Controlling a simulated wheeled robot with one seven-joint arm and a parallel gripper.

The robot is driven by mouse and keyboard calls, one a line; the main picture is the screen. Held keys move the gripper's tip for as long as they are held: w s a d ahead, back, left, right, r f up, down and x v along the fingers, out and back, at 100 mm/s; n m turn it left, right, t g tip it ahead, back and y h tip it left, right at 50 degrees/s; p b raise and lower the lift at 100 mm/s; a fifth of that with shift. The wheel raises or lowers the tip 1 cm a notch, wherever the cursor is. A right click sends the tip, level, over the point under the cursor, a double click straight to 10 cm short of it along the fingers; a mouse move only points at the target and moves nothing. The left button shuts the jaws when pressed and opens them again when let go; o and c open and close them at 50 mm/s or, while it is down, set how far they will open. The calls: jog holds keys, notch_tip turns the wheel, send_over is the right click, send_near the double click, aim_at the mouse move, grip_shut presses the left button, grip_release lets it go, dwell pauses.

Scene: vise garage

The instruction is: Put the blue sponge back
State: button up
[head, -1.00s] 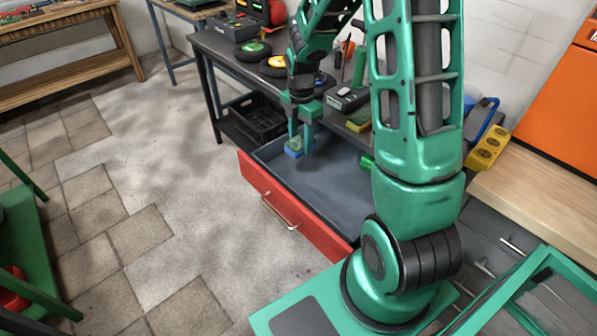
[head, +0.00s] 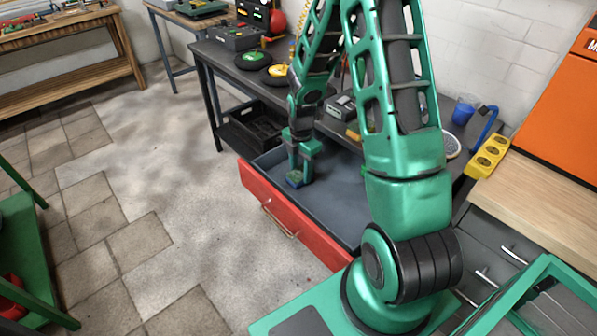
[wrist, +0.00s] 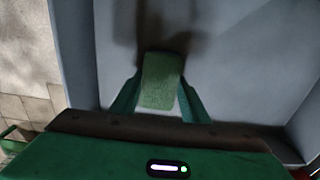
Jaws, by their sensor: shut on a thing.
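My gripper (head: 299,172) points down inside the open drawer (head: 340,203), which has a red front and a grey inside. In the wrist view the sponge (wrist: 161,80) shows a green rough face between the two fingers (wrist: 158,95). The drawer floor (wrist: 235,60) around it looks bare. I cannot tell whether the sponge touches the floor. My arm hides the drawer's right part.
The dark workbench (head: 215,50) above the drawer holds round discs (head: 277,75), a grey device (head: 340,106) and a blue cup (head: 464,109). A yellow block (head: 487,157) stands at its right end. A black crate (head: 255,128) sits on the lower shelf. The floor in front is clear.

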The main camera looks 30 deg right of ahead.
aim_at(301, 172)
jog(key=shift+f, duration=0.1)
jog(key=o, duration=1.1)
notch_tip(301, 172, up, 11)
jog(key=s+d+r+m, duration=0.3)
jog(key=s+r+m, duration=0.4)
jog(key=r, duration=0.1)
jog(key=s+r+m, duration=0.3)
jog(key=s+m, duration=0.6)
jog(key=s, duration=0.2)
jog(key=s+r+m, duration=0.4)
jog(key=s+m, duration=0.6)
jog(key=s, duration=0.2)
jog(key=shift+a+r+m, duration=0.25)
jog(key=shift+m, duration=0.05)
jog(key=shift+w, duration=0.1)
